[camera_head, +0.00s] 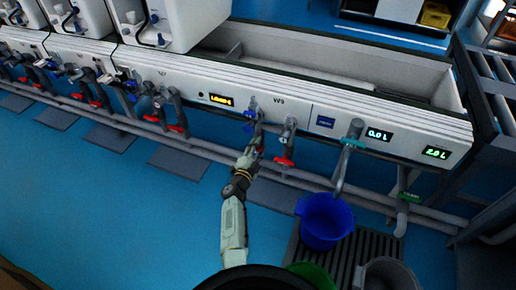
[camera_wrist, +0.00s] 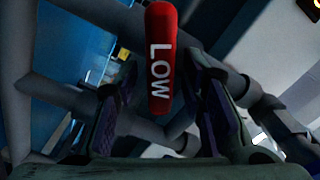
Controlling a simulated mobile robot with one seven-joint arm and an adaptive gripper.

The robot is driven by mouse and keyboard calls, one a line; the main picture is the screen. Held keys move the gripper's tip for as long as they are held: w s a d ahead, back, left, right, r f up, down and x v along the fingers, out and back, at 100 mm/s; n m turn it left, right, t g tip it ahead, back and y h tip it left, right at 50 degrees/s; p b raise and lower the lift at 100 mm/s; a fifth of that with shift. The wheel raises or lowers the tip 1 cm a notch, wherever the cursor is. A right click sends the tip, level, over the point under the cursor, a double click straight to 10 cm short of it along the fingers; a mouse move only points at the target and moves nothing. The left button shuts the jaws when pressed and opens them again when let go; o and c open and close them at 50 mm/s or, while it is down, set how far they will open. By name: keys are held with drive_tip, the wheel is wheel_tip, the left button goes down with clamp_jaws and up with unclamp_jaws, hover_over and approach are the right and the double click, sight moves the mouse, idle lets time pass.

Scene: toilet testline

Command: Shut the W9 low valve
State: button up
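The W9 label (camera_head: 279,99) is on the white bench front in the head view. My gripper (camera_head: 256,147) is at the pipes below and left of that label. In the wrist view, a red handle marked LOW (camera_wrist: 161,55) stands between the two fingers of my gripper (camera_wrist: 160,82). The fingers are apart, with a gap visible on each side of the handle. The handle lies roughly along the picture's vertical. In the head view my gripper hides this handle; another red handle (camera_head: 284,162) shows just right of it.
A blue handle (camera_head: 250,114) sits above my gripper. A grey horizontal pipe (camera_head: 330,183) runs below the valves. A blue bucket (camera_head: 326,221) stands to the right under a spout (camera_head: 351,150). More valves (camera_head: 168,112) line the bench to the left.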

drive_tip(key=n, duration=0.1)
drive_tip(key=n+p, duration=0.1)
drive_tip(key=shift+a+r+n, duration=0.15)
drive_tip(key=shift+r+n, duration=0.25)
drive_tip(key=n, duration=0.1)
drive_tip(key=n+p, duration=0.1)
drive_tip(key=n, duration=0.1)
drive_tip(key=shift+w+a+r, duration=0.1)
drive_tip(key=shift+w+a, duration=0.05)
drive_tip(key=n, duration=0.3)
drive_tip(key=a+n+p, duration=0.1)
drive_tip(key=n, duration=0.1)
drive_tip(key=shift+w+r+n, duration=0.1)
drive_tip(key=shift+w+n, duration=0.1)
drive_tip(key=shift+n, duration=0.2)
drive_tip(key=p+v, duration=0.6)
drive_tip(key=v, duration=0.5)
drive_tip(key=w+a+r+n+t+y, duration=0.1)
drive_tip(key=w+a+r+y, duration=0.1)
drive_tip(key=r, duration=0.6)
drive_tip(key=w+a+r+n+t+y, duration=0.1)
drive_tip(key=w+a+r+n+y, duration=0.1)
drive_tip(key=r, duration=0.7)
drive_tip(key=w+a+r+n+t+y, duration=0.1)
drive_tip(key=w+a+r+n+y, duration=0.1)
drive_tip(key=w+r+y, duration=0.3)
wheel_tip(320, 180, up, 4)
drive_tip(key=shift+w+a+y+b, duration=0.3)
drive_tip(key=shift+w+a+b, duration=0.1)
drive_tip(key=shift+w+a, duration=0.35)
